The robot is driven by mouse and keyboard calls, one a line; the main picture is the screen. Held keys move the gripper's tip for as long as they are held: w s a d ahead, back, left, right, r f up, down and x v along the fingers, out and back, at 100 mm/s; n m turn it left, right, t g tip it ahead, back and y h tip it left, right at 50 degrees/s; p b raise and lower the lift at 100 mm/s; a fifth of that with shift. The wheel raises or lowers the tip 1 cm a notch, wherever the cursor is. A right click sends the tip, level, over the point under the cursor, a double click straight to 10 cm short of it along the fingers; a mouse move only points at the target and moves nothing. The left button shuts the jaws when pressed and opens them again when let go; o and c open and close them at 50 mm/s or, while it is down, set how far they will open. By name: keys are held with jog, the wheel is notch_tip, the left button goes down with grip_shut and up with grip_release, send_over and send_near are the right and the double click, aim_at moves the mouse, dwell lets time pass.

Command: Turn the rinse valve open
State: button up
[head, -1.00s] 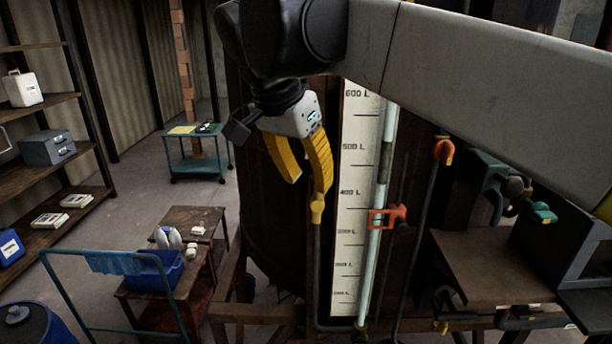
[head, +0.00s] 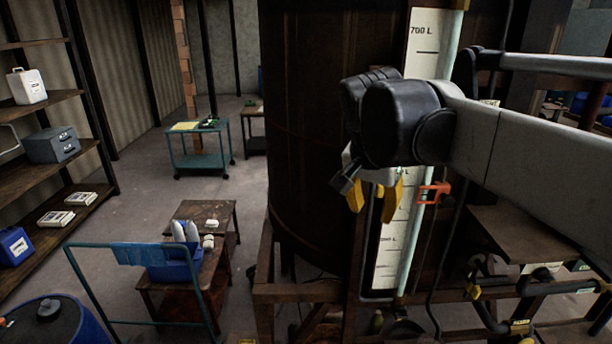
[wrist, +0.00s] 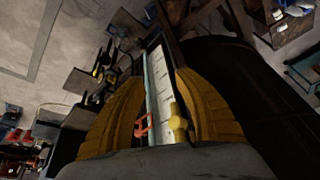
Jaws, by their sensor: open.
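No readable label marks the rinse valve. A yellow valve-like fitting on a thin pipe shows in the wrist view (wrist: 177,123), in the space between my fingers near the right one; whether they touch it I cannot tell. In the head view my gripper hides it. My gripper (head: 374,198) is open and empty, its two yellow fingers pointing down in front of the tall white level gauge (head: 420,60). An orange-red clamp (head: 435,193) on the gauge tube is just right of the fingers. It also shows in the wrist view (wrist: 141,127), near the left finger.
The dark vat (head: 310,130) stands behind my gripper on a rusty frame (head: 300,292). Pipes and yellow-handled fittings lie low at the right, beside a brown ledge (head: 515,232). A teal cart (head: 200,160), a wooden bench (head: 205,212) and shelves stand left, with open floor between.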

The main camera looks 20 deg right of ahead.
jog(key=w+d+f+p, duration=0.1)
jog(key=w+d+p, duration=0.2)
jog(key=w+d, duration=0.4)
jog(key=shift+w, duration=0.4)
